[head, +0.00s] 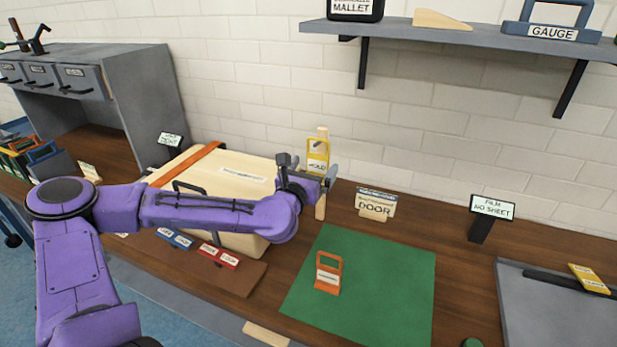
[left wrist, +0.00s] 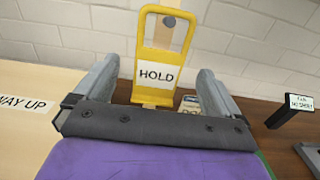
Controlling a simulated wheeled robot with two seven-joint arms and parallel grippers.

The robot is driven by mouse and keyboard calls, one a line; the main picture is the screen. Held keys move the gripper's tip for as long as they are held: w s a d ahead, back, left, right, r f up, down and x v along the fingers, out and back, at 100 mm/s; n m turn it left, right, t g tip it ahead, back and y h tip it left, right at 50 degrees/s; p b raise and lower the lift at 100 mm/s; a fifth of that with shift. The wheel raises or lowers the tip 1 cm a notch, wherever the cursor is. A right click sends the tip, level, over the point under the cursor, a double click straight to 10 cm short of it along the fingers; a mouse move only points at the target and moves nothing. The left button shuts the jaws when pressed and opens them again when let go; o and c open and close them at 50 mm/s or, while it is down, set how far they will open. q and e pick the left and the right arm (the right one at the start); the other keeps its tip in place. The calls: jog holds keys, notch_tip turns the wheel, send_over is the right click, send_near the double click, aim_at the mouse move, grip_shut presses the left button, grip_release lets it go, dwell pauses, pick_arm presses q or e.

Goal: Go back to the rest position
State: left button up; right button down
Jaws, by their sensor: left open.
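My left arm reaches in from the left in the head view, and its gripper (head: 312,172) is near a yellow HOLD tag (head: 318,152) on a light wooden post (head: 321,209). In the left wrist view the yellow HOLD tag (left wrist: 158,62) stands upright ahead, seen between the two grey fingers of my left gripper (left wrist: 150,85). The fingers are apart. I cannot tell whether they touch the tag. My right gripper is not in view.
A cream box (head: 215,205) with an orange strap lies left of the post. A green mat (head: 385,275) holds an orange tag (head: 328,273). A DOOR sign (head: 375,204) and a FILM NO SHEET sign (head: 492,207) stand behind. A wall shelf (head: 470,38) hangs above.

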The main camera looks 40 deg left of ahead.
pick_arm(q)
jog(key=v, duration=0.5)
